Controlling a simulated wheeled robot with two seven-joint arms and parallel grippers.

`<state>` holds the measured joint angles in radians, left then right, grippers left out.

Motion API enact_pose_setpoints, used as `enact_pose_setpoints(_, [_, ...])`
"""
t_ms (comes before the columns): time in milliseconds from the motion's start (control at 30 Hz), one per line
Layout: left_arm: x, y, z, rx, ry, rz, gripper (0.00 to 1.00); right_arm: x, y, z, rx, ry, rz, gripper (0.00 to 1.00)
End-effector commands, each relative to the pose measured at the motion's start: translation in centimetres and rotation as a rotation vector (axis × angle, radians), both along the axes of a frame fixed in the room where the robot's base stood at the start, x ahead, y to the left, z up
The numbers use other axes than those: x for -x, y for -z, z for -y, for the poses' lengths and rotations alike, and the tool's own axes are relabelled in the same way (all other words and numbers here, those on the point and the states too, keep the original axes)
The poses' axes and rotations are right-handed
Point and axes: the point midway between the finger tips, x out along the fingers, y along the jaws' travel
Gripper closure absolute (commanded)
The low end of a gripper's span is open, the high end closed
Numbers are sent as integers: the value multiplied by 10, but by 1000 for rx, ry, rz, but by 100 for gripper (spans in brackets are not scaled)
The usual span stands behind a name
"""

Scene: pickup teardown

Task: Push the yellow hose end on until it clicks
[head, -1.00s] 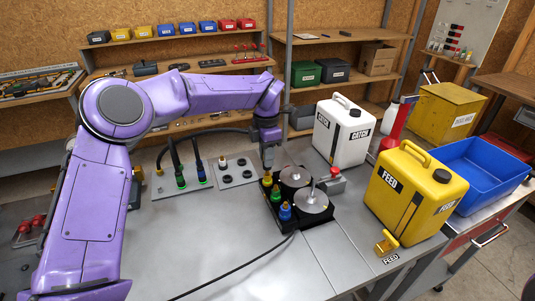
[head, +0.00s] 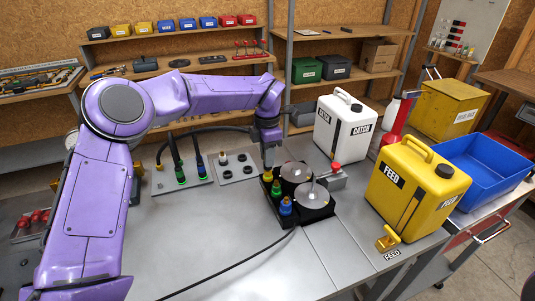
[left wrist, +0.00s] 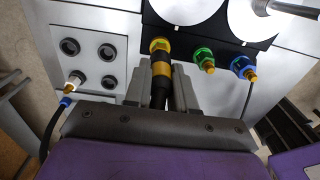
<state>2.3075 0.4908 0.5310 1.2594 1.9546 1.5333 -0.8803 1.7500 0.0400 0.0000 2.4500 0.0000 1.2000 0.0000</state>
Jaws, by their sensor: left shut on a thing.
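My left gripper (left wrist: 162,95) is shut on the black hose end with a yellow band (left wrist: 161,68). In the left wrist view the hose end lines up with the yellow port (left wrist: 159,45) on the black pump block and meets it. I cannot tell whether it is fully seated. In the head view the left gripper (head: 268,163) points down at the yellow port (head: 267,175), and the fingers partly hide the hose end. The green port (head: 276,189) and blue port (head: 285,207) stand beside it on the block (head: 318,217). My right gripper is not in view.
A plate with green-lit and blue-lit hoses (head: 181,178) stands left, beside a plate with several dark sockets (head: 222,172). The white CATCH can (head: 340,128) and yellow FEED can (head: 415,190) stand right. A black cable crosses the clear front bench.

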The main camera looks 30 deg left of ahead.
Motion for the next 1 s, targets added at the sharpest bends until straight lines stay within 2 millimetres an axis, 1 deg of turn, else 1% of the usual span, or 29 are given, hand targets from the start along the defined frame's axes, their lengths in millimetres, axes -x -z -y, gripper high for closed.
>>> enact_pose_setpoints(267, [0,0,0,0,0,0,100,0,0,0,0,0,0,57])
enact_pose_setpoints(733, [0,10,0,1,-1,-1,100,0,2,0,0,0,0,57])
enact_pose_setpoints(1000, [0,10,0,1,-1,-1,100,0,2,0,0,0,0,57])
